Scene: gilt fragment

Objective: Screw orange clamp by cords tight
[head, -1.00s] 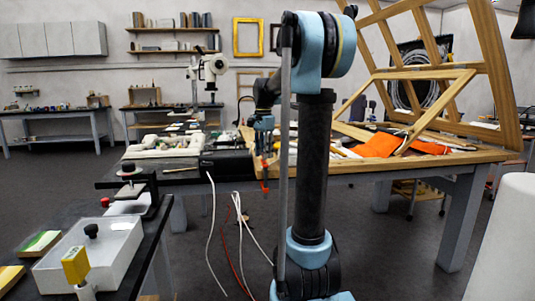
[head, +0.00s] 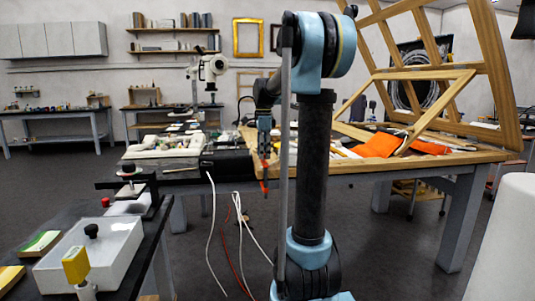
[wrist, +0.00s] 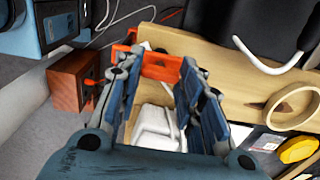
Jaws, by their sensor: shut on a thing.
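The orange clamp (wrist: 163,72) sits at the edge of the wooden worktable (wrist: 225,75), with part of it between my fingertips. In the head view, the orange clamp (head: 264,187) hangs at the table's front edge, small and partly hidden by my arm. My gripper (wrist: 160,65) is shut on the clamp; in the head view my gripper (head: 264,155) points down above it. White cords (wrist: 118,22) run beside the clamp in the wrist view, and white and red cords (head: 241,205) hang below the table edge in the head view. The screw's tightness cannot be seen.
A brown wooden block (wrist: 75,82) stands left of the clamp. A wooden ring (wrist: 291,106) and a yellow object (wrist: 298,150) lie to the right. A large wooden frame (head: 495,70) leans over the table. A white bin (head: 92,255) is on the left bench.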

